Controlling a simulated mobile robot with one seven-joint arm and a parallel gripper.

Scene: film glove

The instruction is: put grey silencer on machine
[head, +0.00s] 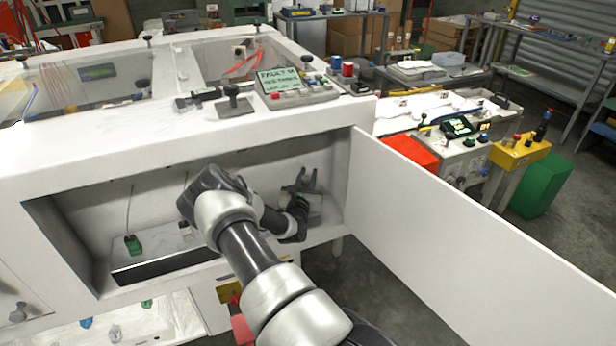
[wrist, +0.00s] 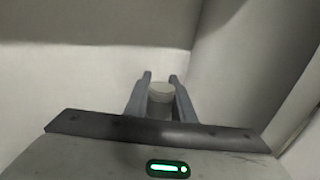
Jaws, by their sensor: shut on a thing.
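My gripper (head: 305,184) is inside the open front compartment of the white machine (head: 190,126), near its right end. In the wrist view my gripper (wrist: 159,82) is shut on the grey silencer (wrist: 160,93), a pale-topped grey cylinder between the two fingers. Pale compartment walls lie beyond the fingertips. The silencer cannot be made out clearly in the head view. Whether it touches a surface cannot be told.
The open white door (head: 450,235) stands out to the right of the compartment. A green item (head: 132,243) is at the compartment's left. A control panel with a green screen (head: 285,85) sits on top. A yellow control box (head: 520,150) stands farther right.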

